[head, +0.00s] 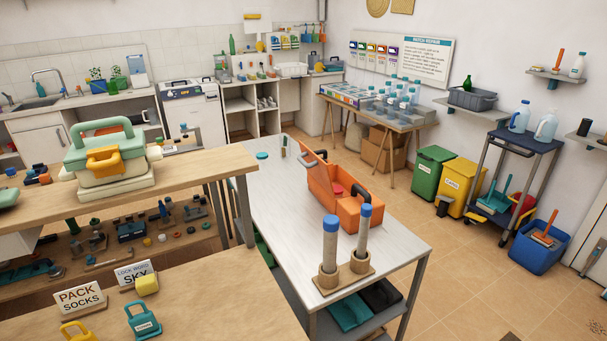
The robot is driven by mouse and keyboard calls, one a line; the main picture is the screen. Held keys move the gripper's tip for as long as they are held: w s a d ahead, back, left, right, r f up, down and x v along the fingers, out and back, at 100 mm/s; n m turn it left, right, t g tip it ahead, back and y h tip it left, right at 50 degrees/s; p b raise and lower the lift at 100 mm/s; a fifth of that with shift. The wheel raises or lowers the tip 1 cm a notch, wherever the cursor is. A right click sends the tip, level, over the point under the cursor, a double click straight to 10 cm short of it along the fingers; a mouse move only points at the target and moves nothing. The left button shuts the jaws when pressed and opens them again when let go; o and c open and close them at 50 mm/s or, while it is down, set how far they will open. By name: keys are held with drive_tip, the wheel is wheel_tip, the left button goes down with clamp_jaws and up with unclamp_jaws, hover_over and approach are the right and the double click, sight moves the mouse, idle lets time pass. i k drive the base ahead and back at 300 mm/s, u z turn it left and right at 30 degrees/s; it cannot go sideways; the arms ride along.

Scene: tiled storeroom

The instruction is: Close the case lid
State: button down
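An orange case (362,212) stands on the white table (270,195) in the middle of the head view. Its lid (318,182) appears raised on the left side, and something red (338,191) shows inside. A second case (105,150), green and cream with a yellow latch or lock on its front, sits on the wooden bench at left; its lid looks down. I cannot tell from the picture which case the task means. My gripper is not in view.
Two grey cylinders with blue caps (330,240) stand in wooden holders in front of the orange case. Signs (81,297) and small padlocks (143,318) are on the near wooden bench (215,300). Tiled floor (440,270) is clear right of the table; bins (435,172) and a trolley stand beyond.

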sight(310, 171)
drive_tip(key=z, duration=0.5)
drive_tip(key=i, duration=1.65)
drive_tip(key=u, duration=0.45)
